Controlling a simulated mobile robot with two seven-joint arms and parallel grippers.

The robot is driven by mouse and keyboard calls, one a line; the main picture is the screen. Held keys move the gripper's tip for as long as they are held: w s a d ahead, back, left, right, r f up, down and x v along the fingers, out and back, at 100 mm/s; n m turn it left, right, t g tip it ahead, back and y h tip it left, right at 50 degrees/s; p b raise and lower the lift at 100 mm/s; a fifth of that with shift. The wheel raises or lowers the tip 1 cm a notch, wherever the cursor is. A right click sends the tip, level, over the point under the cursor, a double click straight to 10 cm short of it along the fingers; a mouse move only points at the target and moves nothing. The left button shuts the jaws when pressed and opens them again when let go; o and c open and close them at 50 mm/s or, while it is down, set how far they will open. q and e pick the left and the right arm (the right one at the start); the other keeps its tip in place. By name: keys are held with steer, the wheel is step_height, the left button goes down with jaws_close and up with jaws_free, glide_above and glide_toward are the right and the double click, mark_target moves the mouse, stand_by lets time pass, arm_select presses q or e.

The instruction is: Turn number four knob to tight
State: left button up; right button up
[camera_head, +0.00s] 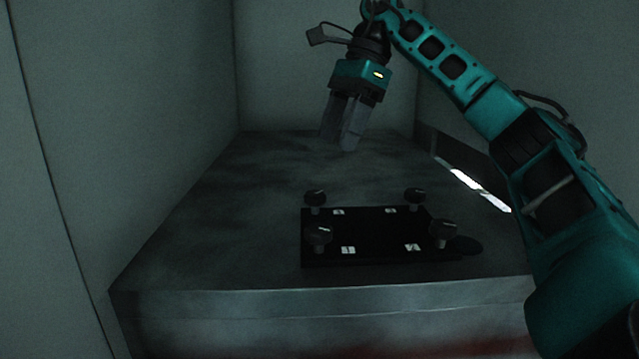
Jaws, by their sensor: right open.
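A black plate (370,229) lies on the grey metal table and has a dark knob near each corner: front left (319,236), front right (444,230), back left (315,197) and back right (414,195). Small white number labels lie beside the knobs. The front-left label (348,250) looks like a 1. The front-right label (412,247) may be a 4, but I cannot read it surely. My right gripper (340,141) is open and empty, pointing down above the table behind the plate, apart from every knob. My left gripper is out of view.
The metal table (220,240) is clear to the left of the plate. A flat dark disc (466,245) lies at the plate's right edge. Grey walls enclose the left, back and right. A bright strip (479,189) shows low on the right. The scene is dim.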

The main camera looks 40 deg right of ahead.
mark_target(316, 193)
steer(key=shift+x, duration=4.8)
steer(key=c, duration=1.1)
